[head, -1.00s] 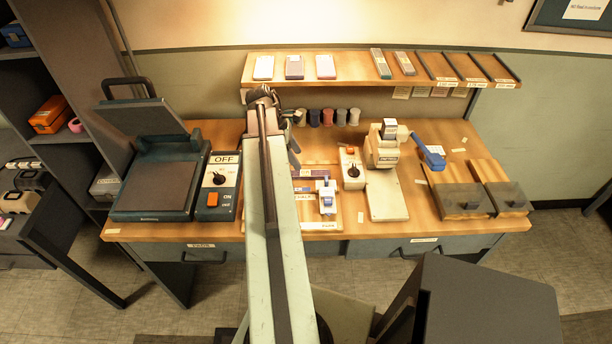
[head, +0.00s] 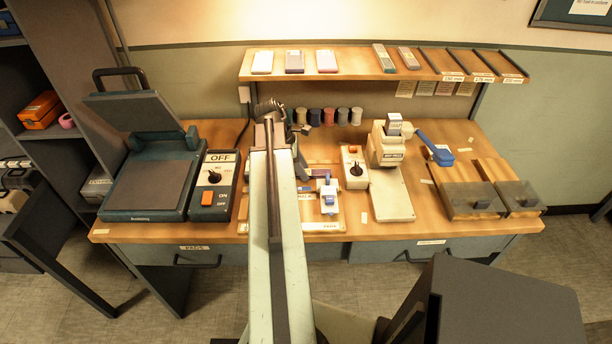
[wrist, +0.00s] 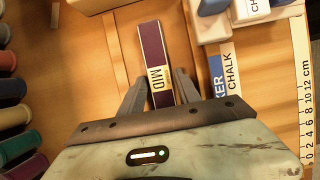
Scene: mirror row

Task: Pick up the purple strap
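The purple strap (wrist: 152,45) lies flat on the wooden bench in the wrist view, with a cream label reading MID on its near part. My gripper (wrist: 161,73) is open, with one finger on each side of the labelled part. I see a gap at the fingers, and cannot tell their height above the strap. In the head view a short piece of the purple strap (head: 319,172) shows to the right of my arm; the rest is hidden by my arm and gripper.
Thread spools (head: 329,117) line the back. A control box with a black knob (head: 354,168) and a cream press (head: 388,150) stand further right. A heat press (head: 150,165) is at left.

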